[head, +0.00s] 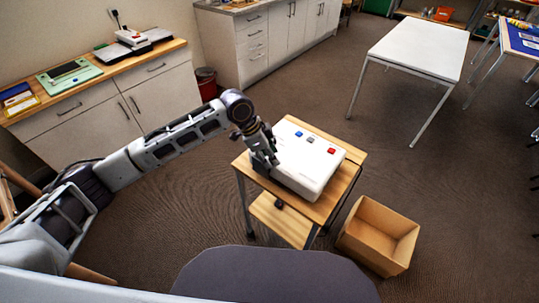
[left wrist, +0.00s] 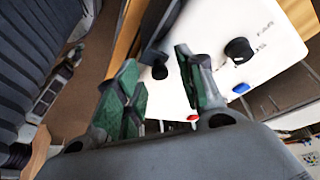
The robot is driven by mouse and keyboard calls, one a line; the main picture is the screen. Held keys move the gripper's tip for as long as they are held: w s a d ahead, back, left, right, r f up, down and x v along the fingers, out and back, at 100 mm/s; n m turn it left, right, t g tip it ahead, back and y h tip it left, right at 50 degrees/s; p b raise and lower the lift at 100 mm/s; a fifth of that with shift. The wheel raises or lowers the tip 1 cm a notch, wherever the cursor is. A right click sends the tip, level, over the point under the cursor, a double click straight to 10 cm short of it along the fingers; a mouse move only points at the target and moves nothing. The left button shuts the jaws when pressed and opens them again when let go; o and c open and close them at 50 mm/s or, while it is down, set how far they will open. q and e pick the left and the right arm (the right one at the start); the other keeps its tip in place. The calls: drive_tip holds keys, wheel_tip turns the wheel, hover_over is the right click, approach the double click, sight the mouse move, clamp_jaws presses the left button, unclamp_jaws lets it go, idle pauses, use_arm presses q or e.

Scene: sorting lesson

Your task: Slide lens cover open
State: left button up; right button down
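A white box-shaped device (head: 310,165) sits on a small wooden table, with red, blue and grey buttons on top. In the left wrist view its white face (left wrist: 215,30) carries a black knob (left wrist: 239,50), a blue button (left wrist: 241,88), a red button (left wrist: 193,117) and dark lettering. My left gripper (head: 268,160) is at the device's left end. Its green-padded fingers (left wrist: 157,72) are apart, with a small black piece (left wrist: 160,71) and a dark bar (left wrist: 158,28) seen between or beyond them. I cannot tell which part is the lens cover, or whether the fingers touch it. My right gripper is out of view.
The small wooden table (head: 342,183) has a lower shelf (head: 280,218). An open cardboard box (head: 378,235) stands on the floor to its right. A white table (head: 420,45) is farther back. Cabinets with a wooden counter (head: 115,68) stand at left. Brown floor lies clear between.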

use_arm(q)
drive_tip(key=shift+c, duration=0.5)
